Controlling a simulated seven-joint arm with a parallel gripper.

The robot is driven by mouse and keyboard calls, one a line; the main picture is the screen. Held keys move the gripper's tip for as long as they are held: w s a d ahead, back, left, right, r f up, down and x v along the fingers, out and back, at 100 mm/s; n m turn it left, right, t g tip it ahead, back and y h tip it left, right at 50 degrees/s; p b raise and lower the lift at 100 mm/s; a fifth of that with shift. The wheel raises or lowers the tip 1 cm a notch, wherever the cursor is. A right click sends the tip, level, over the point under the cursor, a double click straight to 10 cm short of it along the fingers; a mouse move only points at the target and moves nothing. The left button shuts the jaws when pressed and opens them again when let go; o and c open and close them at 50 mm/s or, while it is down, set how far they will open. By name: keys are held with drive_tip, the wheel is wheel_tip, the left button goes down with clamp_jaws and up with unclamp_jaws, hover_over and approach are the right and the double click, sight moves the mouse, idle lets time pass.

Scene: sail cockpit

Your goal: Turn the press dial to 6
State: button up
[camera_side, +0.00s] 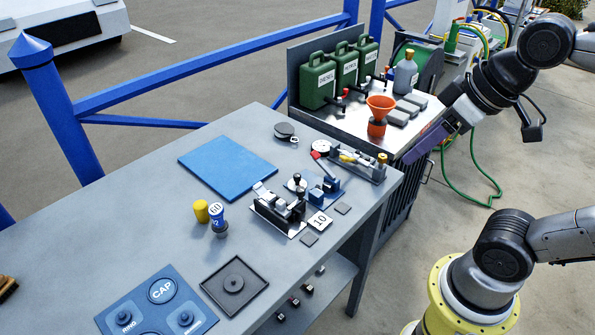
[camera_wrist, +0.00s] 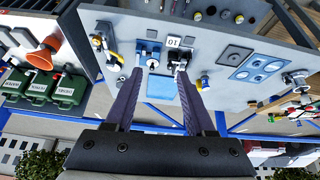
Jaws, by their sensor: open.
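A small white disc (camera_side: 294,185) with a dark knob sits among the small presses on the grey bench; it looks like the press dial, but its numbers are too small to read. It also shows in the wrist view (camera_wrist: 153,63). A blue press (camera_side: 322,188) stands to its right and a black press (camera_side: 278,210) in front of it. A white card marked 10 (camera_side: 320,222) lies beside them.
A blue mat (camera_side: 228,162) lies behind the presses. A yellow-topped piece (camera_side: 201,211) and a blue-topped stamp (camera_side: 218,220) stand to the left. A lever fixture (camera_side: 350,163) is at the back right. An orange funnel (camera_side: 380,108) and green cans (camera_side: 317,80) stand beyond.

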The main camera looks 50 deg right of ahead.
drive_tip(key=w+r+g, duration=0.1)
drive_tip(key=w+r, duration=0.3)
drive_tip(key=w, duration=0.4)
drive_tip(key=n+g, duration=0.1)
drive_tip(key=g, duration=0.4)
hover_over(297, 175)
wheel_tip(297, 175, down, 12)
wheel_tip(297, 175, down, 14)
drive_tip(key=shift+d+f, duration=0.1)
drive_tip(key=shift+f, duration=0.1)
clamp_jaws()
